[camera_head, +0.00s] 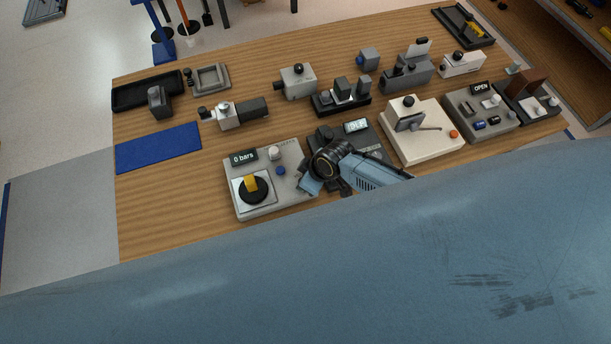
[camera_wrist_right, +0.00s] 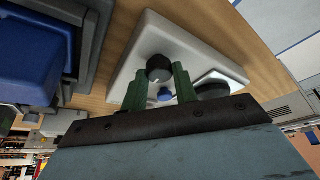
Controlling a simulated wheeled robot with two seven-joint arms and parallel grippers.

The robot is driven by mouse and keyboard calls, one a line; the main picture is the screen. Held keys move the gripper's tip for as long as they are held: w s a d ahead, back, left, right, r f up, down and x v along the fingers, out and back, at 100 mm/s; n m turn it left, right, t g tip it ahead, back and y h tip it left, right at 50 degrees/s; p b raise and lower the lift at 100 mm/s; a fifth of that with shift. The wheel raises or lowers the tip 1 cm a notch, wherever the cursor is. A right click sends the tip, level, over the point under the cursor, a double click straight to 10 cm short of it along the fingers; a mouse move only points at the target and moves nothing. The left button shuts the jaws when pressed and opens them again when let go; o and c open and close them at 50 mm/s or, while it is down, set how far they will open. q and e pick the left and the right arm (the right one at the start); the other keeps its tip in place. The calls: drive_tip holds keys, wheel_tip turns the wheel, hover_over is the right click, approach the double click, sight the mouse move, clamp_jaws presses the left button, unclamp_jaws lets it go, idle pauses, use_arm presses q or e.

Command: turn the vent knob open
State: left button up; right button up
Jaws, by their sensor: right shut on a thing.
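In the right wrist view the green fingers (camera_wrist_right: 159,85) are shut on a dark round knob (camera_wrist_right: 159,68) on a pale housing (camera_wrist_right: 185,37). I cannot tell for certain which knob this is in the head view. My left gripper is out of view.
A dark device with a lit display (camera_head: 356,126) stands just behind my right wrist. A cream box with a lever (camera_head: 390,135) and a grey unit reading "OPEN" (camera_head: 460,105) stand to the right. A blue mat (camera_head: 158,147) lies at the left.

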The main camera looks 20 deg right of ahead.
idle(0.4)
drive_tip(key=o, duration=1)
drive_tip(key=shift+c, duration=0.2)
drive_tip(key=p+v, duration=0.1)
drive_tip(key=v, duration=1.2)
drive_tip(key=shift+r+p, duration=0.15)
drive_tip(key=shift+p, duration=0.2)
drive_tip(key=shift+s+d, duration=0.1)
drive_tip(key=shift+d, duration=0.05)
